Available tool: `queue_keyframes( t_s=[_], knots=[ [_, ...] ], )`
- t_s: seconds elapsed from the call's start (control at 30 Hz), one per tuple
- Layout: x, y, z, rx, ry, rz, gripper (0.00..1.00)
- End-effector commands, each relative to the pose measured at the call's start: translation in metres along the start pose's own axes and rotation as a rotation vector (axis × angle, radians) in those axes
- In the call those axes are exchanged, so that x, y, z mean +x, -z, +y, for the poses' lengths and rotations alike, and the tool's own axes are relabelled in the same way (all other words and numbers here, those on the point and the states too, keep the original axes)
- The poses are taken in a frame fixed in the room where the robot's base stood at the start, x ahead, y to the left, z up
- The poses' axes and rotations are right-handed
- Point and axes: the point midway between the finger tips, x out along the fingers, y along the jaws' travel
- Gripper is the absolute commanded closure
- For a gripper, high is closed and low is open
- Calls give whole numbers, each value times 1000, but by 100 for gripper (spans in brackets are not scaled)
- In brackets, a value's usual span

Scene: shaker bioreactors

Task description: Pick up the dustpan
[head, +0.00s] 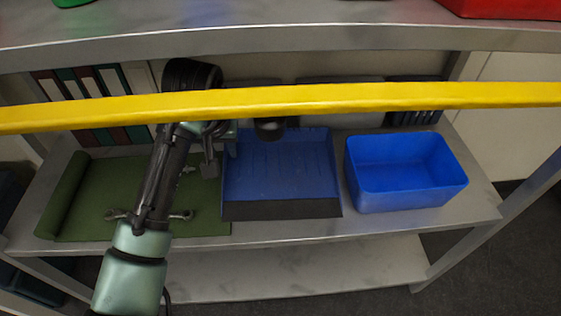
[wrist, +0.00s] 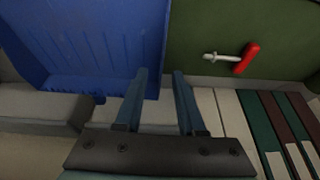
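The blue dustpan (head: 283,165) lies on the middle shelf with its dark front lip toward me. In the wrist view the dustpan (wrist: 95,40) fills the upper left. My gripper (wrist: 160,72) is open, its two fingers apart. The side edge of the dustpan appears between the fingertips, one finger over the pan and the other over the green mat. I cannot tell whether they touch it. In the head view my arm comes down left of the dustpan and the fingers are mostly hidden.
A blue bin (head: 405,172) stands right of the dustpan. Binders (head: 95,95) stand behind. A yellow bar (head: 350,98) crosses in front, under the upper shelf (head: 300,38).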

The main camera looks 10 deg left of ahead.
Motion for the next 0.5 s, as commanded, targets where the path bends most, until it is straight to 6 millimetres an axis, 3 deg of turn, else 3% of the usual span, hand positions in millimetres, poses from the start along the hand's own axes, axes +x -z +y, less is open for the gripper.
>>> queue_keyframes(
  t_s=[0.3, 0.5],
  knots=[
    [44, -5, -4, -1, 1, -1, 61],
    [50, -3, -3, 0, 0, 0, 61]
  ],
)
